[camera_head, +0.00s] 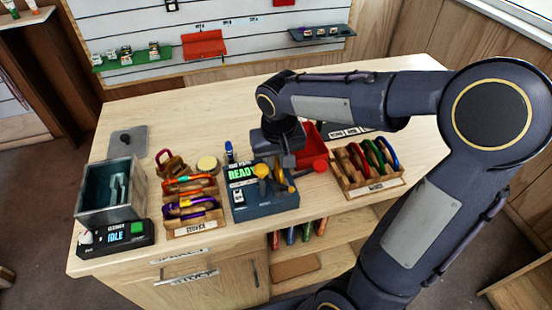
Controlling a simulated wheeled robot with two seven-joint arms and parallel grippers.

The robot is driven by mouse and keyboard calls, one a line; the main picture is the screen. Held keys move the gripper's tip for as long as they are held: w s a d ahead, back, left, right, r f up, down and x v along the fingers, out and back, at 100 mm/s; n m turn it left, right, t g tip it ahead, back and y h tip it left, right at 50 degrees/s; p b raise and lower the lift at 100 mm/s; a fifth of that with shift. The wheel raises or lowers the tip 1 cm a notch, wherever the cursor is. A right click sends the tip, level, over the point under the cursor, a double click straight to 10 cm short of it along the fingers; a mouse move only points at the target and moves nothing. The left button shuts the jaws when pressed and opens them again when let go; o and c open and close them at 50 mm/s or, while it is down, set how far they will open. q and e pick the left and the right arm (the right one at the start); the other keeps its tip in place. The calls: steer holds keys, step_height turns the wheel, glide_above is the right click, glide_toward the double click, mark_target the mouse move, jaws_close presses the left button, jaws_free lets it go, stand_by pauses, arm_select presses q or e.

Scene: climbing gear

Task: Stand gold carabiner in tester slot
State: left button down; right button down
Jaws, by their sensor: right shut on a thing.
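The tester (268,208) is a dark blue-grey box at the middle of the bench's front, with a green READY screen (240,172). My right gripper (288,161) points down just above and behind the tester's right half. It is shut on the gold carabiner (284,183), which hangs low at the tester's top. A yellow round knob (262,171) stands beside the carabiner on its left. The slot is hidden, so I cannot tell whether the carabiner is inside it. My left gripper is not in view.
A wooden rack (194,228) with orange and purple carabiners stands left of the tester. Another rack (374,188) with red, green and blue ones stands right. A grey open bin (92,198) and an IDLE device (115,240) are far left.

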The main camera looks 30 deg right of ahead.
steer(key=shift+f, duration=0.15)
steer(key=c, duration=1.4)
jaws_free()
steer(key=r, duration=0.5)
steer(key=s+r, duration=0.1)
steer(key=r, duration=0.1)
steer(key=shift+a+r, duration=0.15)
steer(key=shift+r, duration=0.2)
steer(key=shift+s, duration=0.15)
